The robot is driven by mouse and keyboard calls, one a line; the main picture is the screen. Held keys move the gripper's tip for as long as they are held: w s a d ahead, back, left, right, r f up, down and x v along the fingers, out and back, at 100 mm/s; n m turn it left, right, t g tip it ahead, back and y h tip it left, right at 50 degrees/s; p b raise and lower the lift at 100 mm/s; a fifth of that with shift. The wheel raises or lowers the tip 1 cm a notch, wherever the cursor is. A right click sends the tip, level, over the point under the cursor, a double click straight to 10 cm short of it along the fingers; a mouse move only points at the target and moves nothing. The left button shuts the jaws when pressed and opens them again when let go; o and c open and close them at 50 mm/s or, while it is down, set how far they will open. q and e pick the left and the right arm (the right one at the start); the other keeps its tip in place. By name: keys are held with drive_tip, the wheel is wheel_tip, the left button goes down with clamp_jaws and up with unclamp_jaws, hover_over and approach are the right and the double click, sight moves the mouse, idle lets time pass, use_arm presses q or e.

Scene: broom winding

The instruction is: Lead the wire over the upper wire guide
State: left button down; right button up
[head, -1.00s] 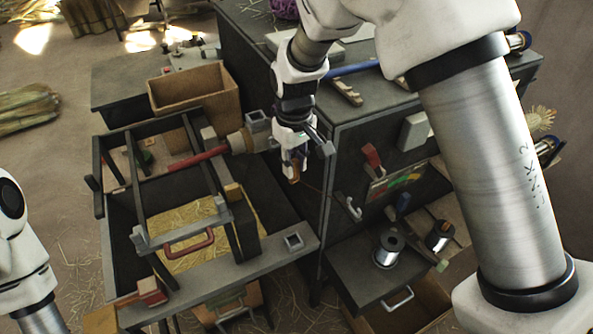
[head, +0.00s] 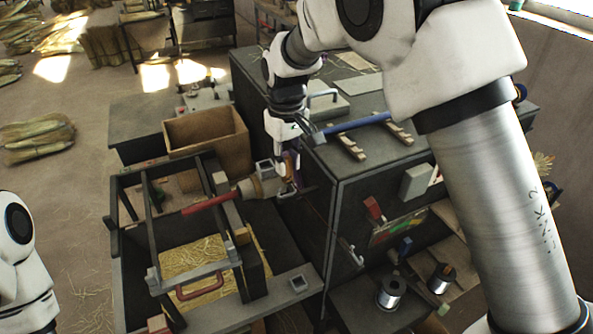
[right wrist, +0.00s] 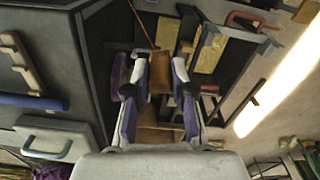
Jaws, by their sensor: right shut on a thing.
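My right gripper (head: 291,182) is beside the left side of the dark cabinet (head: 338,215), close to the broom head's tan end (head: 262,186) in the head view. In the right wrist view its two purple-padded fingers (right wrist: 160,80) are closed around a brown piece. A thin copper wire (right wrist: 142,25) runs from there toward the top of that view. The wire is too fine to follow clearly in the head view. A pale hook-like bracket (head: 352,254) is on the cabinet front; I cannot tell which fitting is the upper wire guide. My left gripper is out of view.
A blue-handled tool (head: 356,123) and wooden racks (head: 347,143) lie on the cabinet top. Wire spools (head: 391,291) stand on a low shelf.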

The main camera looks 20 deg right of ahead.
drive_tip(key=w+a, duration=0.2)
drive_tip(key=w, duration=0.8)
wheel_tip(320, 180, down, 10)
drive_tip(key=b, duration=0.2)
drive_tip(key=shift+a+r, duration=0.15)
drive_tip(key=shift+r, duration=0.05)
